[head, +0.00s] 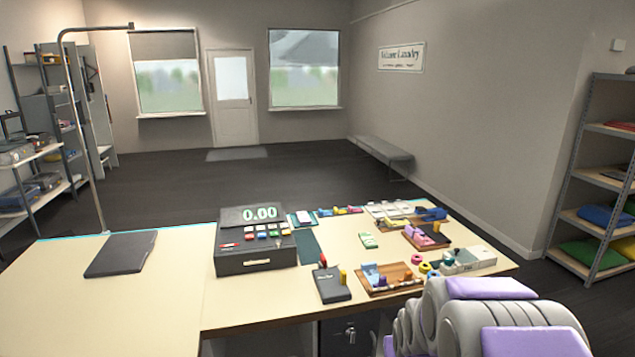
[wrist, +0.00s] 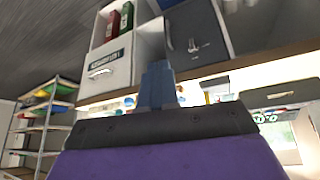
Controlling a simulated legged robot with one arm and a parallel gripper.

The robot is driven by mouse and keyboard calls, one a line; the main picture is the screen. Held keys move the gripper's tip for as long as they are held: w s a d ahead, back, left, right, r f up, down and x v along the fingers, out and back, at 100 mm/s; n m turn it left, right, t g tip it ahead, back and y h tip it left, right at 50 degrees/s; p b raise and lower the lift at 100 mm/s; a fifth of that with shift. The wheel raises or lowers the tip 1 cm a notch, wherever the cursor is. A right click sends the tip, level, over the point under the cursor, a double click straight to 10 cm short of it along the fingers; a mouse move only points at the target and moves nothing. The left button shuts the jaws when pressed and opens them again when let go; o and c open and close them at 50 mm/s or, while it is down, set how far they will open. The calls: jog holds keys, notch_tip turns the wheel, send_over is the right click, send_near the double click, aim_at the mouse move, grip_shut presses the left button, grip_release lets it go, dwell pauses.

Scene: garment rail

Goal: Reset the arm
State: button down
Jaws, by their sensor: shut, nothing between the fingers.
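My gripper (wrist: 157,84) shows in the wrist view as blue-grey fingers together in front of a dark bar and a purple body. It is shut and empty. In the head view my grey and purple arm (head: 484,320) is at the bottom right, over the front right corner of the counter (head: 130,305). I cannot make out the fingertips in the head view.
A till (head: 256,263) stands on the counter, with several small items on boards to its right. A dark folder (head: 121,254) lies at the left, near a tall metal rail (head: 81,140). Shelves (head: 590,130) stand at right. The wrist view shows a white drawer (wrist: 108,72).

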jog(key=s+a+r+g, duration=0.1)
jog(key=s+r+g, duration=0.1)
jog(key=s, duration=1)
jog(key=s+a+r+g, duration=0.2)
jog(key=s+r+g, duration=0.1)
jog(key=s, duration=1)
jog(key=s+a+r+g, duration=0.2)
jog(key=s+r, duration=0.2)
jog(key=s, duration=0.9)
jog(key=shift+a+r+n+g+y, duration=0.25)
jog(key=shift+r+n+g+y, duration=0.05)
jog(key=shift+r+y, duration=0.1)
jog(key=shift+w, duration=0.1)
